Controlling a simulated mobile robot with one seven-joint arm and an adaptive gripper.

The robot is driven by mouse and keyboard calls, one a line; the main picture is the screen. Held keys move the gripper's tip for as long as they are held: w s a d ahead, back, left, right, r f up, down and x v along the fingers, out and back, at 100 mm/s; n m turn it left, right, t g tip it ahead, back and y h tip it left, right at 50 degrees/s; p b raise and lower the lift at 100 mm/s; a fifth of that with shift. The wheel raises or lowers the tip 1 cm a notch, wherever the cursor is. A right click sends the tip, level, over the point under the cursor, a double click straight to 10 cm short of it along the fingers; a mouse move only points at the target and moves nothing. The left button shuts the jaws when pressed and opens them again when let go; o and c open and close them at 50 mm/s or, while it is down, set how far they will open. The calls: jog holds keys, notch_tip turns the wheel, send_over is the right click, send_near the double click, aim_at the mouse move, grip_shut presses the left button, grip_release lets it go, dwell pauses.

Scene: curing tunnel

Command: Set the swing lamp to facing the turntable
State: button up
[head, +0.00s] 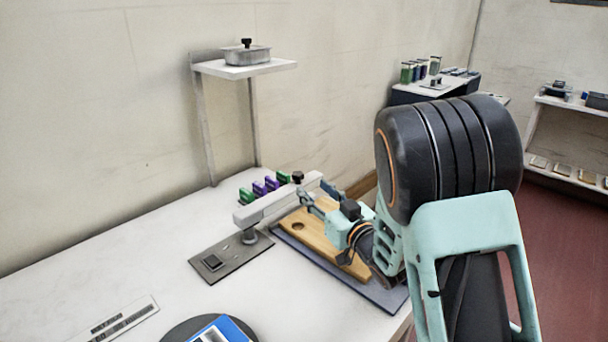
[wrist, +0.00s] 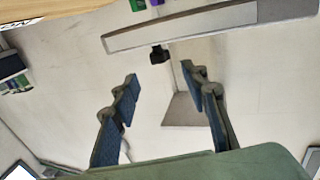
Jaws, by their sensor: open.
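The swing lamp is a pale bar (head: 262,205) on a short post over a grey base plate (head: 228,258), with a black knob (head: 298,177) near its far right end. The turntable (head: 180,332) is a dark disc at the bottom edge, partly cut off, with a blue item on it. My gripper (head: 316,192) is open beside the knob end of the bar. In the wrist view, the bar (wrist: 180,28) crosses the top and the knob (wrist: 159,55) shows just beyond my open fingertips (wrist: 160,74), between their lines. I cannot tell whether anything touches.
A wooden board (head: 325,235) on a dark mat lies under my gripper. Several green and purple blocks (head: 265,187) stand behind the bar. A raised shelf (head: 250,69) holds a metal dish. A labelled strip (head: 122,318) lies front left. The table's left side is clear.

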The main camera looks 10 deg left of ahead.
aim_at(301, 177)
jog(key=x, duration=0.9)
jog(key=shift+w+a, duration=0.1)
jog(key=shift+w, duration=0.05)
jog(key=shift+c, duration=0.6)
grip_shut()
